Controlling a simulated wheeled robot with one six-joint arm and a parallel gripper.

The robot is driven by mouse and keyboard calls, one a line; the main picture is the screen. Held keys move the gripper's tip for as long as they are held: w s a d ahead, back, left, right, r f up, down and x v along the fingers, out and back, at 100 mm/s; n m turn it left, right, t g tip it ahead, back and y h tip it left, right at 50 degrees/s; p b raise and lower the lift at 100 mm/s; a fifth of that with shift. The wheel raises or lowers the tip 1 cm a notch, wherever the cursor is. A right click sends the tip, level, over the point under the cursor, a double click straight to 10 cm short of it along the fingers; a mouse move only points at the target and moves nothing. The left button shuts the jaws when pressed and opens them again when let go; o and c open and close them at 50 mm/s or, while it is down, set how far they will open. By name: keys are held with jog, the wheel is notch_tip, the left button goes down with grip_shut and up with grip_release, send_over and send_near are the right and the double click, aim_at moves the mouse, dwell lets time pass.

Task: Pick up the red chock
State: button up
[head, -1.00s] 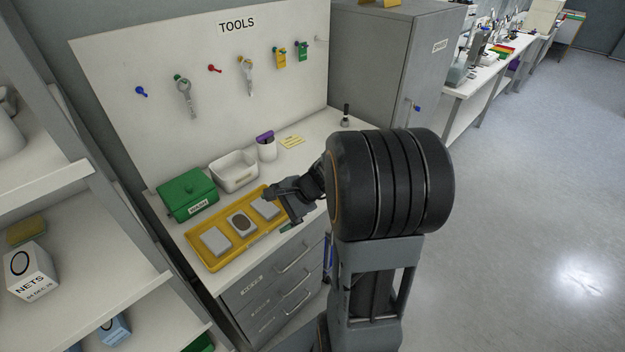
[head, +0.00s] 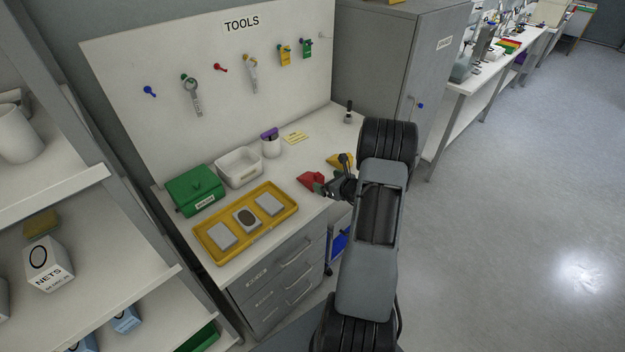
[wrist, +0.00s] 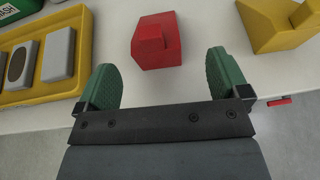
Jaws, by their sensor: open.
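The red chock (wrist: 157,42) lies on the white bench top, ahead of my gripper and roughly between the lines of its two fingers in the wrist view. In the head view the red chock (head: 311,180) sits right of the yellow tray, partly hidden by my gripper. My gripper (wrist: 170,82) is open and empty, its green finger pads apart. The chock lies beyond the fingertips and nothing is held. In the head view my gripper (head: 325,188) is close beside the chock at the bench's front edge.
A yellow chock (wrist: 283,25) lies right of the red one; it shows in the head view (head: 341,159). The yellow tray (head: 208,243) with grey blocks is at left. Drawers (head: 285,285) are below.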

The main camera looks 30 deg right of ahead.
aim_at(319, 179)
jog(key=shift+a+p+x, duration=0.15)
jog(key=shift+p+x, duration=0.35)
jog(key=shift+x, duration=1.15)
jog(key=shift+a+p+x, duration=0.15)
jog(key=shift+p+x, duration=0.35)
jog(key=shift+x, duration=1.1)
jog(key=shift+c, duration=0.2)
jog(key=c, duration=1)
jog(key=shift+c, duration=0.2)
